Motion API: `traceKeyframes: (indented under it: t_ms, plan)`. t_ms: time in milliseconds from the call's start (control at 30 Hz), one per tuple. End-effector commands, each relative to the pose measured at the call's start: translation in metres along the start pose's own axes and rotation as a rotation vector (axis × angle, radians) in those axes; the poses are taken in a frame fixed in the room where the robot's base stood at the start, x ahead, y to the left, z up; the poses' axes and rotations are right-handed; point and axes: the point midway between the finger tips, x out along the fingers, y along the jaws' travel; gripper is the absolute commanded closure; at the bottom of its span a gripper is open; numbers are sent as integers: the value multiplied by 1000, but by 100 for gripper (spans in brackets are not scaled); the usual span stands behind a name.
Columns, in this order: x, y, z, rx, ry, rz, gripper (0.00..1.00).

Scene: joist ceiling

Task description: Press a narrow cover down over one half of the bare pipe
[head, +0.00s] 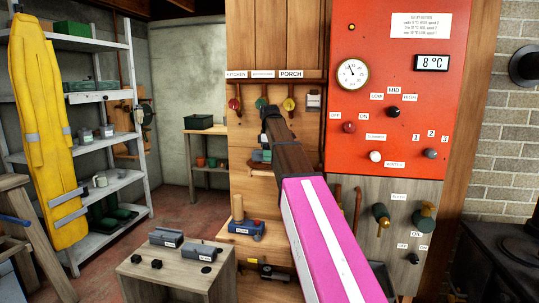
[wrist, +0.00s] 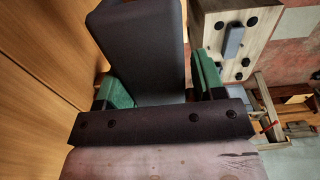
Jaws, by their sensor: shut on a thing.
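My gripper (wrist: 160,85) is shut on a dark grey cover (wrist: 140,45), which sits between its green finger pads in the wrist view. In the head view my arm reaches up to the wooden panel, and its end hides much of the gripper and the held cover. Two other grey covers lie on the low wooden stand, one at the left (head: 166,237) and one at the right (head: 204,251). A copper-coloured pipe (head: 357,208) stands upright beside my arm; I cannot tell if it is the bare pipe.
The low stand (head: 140,272) also carries black knobs. A small shelf (head: 250,238) with a blue item is on the wooden panel. A red control panel (head: 400,60) with a gauge and knobs, and valves (head: 381,214) below it, stand right of my arm. Shelving is at the left.

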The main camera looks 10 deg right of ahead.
Motion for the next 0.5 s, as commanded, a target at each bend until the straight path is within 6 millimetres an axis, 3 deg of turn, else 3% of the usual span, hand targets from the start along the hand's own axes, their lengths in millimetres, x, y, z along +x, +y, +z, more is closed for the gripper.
traceKeyframes:
  t_ms: [500]
  plan:
    - [12, 0, 0, 0, 0, -1, 85]
